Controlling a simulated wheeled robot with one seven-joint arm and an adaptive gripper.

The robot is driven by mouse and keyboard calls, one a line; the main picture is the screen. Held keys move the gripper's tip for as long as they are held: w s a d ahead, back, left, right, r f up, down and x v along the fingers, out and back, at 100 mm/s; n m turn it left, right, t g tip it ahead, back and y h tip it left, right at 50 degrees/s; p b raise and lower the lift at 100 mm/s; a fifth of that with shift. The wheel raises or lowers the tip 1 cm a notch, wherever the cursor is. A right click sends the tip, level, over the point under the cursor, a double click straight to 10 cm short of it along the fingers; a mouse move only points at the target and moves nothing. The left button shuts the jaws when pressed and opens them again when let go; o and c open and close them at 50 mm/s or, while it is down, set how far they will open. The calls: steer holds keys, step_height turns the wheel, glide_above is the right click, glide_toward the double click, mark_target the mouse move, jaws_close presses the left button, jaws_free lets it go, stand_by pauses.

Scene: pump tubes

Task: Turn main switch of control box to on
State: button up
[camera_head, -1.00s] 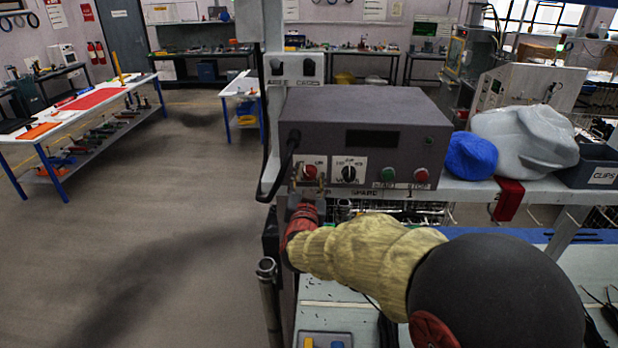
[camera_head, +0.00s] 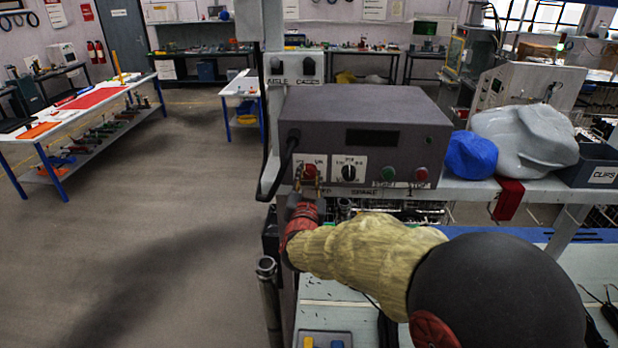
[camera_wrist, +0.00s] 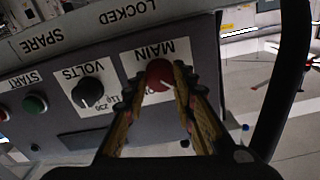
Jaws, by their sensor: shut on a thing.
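The control box (camera_head: 365,115) is a dark grey case on the shelf, with its front panel facing me. Its main switch (camera_wrist: 159,74) is a red round knob with a pale pointer mark, on a white plate labelled MAIN. In the head view the red knob (camera_head: 310,170) is at the left of the panel. My gripper (camera_head: 308,182) reaches up to it from below. In the wrist view my gripper's fingertips (camera_wrist: 163,80) stand on both sides of the knob, shut on it. The plate's markings are partly hidden behind the fingers.
Beside the switch are a black VOLTS knob (camera_wrist: 88,92), a green START button (camera_wrist: 35,103) and a red button (camera_head: 421,174). A black cable (camera_head: 284,165) loops at the box's left side. A blue bundle (camera_head: 470,156) lies right of the box.

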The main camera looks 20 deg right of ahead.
steer(key=shift+b, duration=0.4)
steer(key=m+b, duration=0.1)
steer(key=b, duration=0.1)
steer(key=m+b, duration=0.1)
steer(key=b, duration=0.1)
steer(key=shift+f+m+b, duration=0.3)
steer(key=shift+m+b, duration=0.1)
steer(key=m+b, duration=0.5)
steer(key=b, duration=0.2)
steer(key=shift+b, duration=0.4)
steer(key=m+b, duration=0.9)
steer(key=m, duration=0.1)
steer(key=shift+r+b, duration=0.1)
steer(key=shift+b, duration=0.3)
steer(key=o, duration=1.2)
steer(key=shift+d, duration=0.1)
steer(key=shift+c, duration=0.2)
